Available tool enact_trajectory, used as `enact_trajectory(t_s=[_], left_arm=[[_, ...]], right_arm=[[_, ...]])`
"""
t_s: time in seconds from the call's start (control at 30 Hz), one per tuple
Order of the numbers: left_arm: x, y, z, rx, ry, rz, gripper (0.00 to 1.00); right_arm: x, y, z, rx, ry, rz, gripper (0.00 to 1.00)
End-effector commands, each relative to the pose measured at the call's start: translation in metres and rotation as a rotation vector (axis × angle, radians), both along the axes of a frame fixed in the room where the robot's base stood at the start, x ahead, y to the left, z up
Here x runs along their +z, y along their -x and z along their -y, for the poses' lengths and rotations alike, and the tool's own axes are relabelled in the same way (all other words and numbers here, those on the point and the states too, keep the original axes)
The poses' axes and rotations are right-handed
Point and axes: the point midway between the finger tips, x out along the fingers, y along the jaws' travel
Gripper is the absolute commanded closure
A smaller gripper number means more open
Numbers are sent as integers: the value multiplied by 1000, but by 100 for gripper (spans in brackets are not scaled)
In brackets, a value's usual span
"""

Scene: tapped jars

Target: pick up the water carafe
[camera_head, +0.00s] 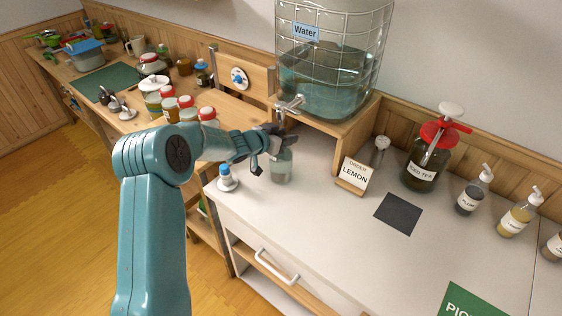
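The water carafe (282,168) is a clear glass vessel with pale liquid in it. It is upright on the white counter (300,227), under the tap (291,104) of the large water jar (330,75). My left gripper (272,141) is at the carafe's upper part. The gripper hides part of the carafe's neck, and I cannot tell whether its fingers are closed on the glass. My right gripper is not in view.
A small white bottle with a blue top (227,179) stands close left of the carafe. An order card reading LEMON (353,175), a dark mat (398,214) and the iced tea jar (424,165) are to the right. The counter's front middle is clear.

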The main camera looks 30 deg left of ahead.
Motion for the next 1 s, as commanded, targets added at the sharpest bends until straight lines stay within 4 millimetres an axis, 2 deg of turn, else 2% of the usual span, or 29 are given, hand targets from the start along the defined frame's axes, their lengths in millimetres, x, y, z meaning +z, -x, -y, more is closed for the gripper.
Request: enact_trajectory(t_s=[0.03,0.1,0.13,1.0], left_arm=[[0,0,0,0,0,0,75],[0,0,0,0,0,0,98],[0,0,0,0,0,0,100],[1,0,0,0,-1,2,100]], right_arm=[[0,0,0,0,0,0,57],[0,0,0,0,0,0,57],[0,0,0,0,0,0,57],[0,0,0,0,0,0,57]])
